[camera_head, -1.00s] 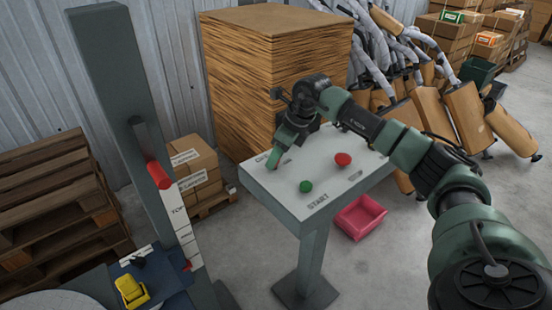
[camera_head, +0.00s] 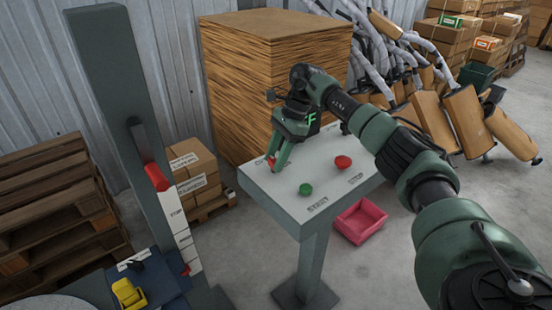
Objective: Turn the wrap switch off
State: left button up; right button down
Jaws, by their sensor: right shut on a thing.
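A grey control pedestal with a light panel top (camera_head: 325,194) stands in the middle of the view. A small red switch (camera_head: 271,163) sits near the panel's left back edge, largely hidden by my right gripper (camera_head: 273,166). The gripper comes down from above and its fingertips are shut on the switch. A label beside it is partly covered, so I cannot read it, nor can I tell the switch's exact position. A green button (camera_head: 305,189) marked START and a red button (camera_head: 343,162) marked STOP are on the same panel, apart from the gripper. My left gripper is not in view.
A grey post (camera_head: 120,110) with a red handle (camera_head: 157,177) stands at left, near a yellow part (camera_head: 129,293). A pink bin (camera_head: 360,221) lies on the floor by the pedestal. A tall cardboard stack (camera_head: 275,75) and wrapped mufflers (camera_head: 465,118) stand behind.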

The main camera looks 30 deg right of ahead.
jog(key=shift+w+n+g, duration=0.1)
jog(key=shift+n+g, duration=0.4)
jog(key=shift+n, duration=0.6)
jog(key=c, duration=0.9)
grip_release()
jog(key=b+v, duration=0.1)
jog(key=v, duration=0.6)
jog(key=shift+d+r, duration=0.15)
jog(key=shift+r, duration=0.25)
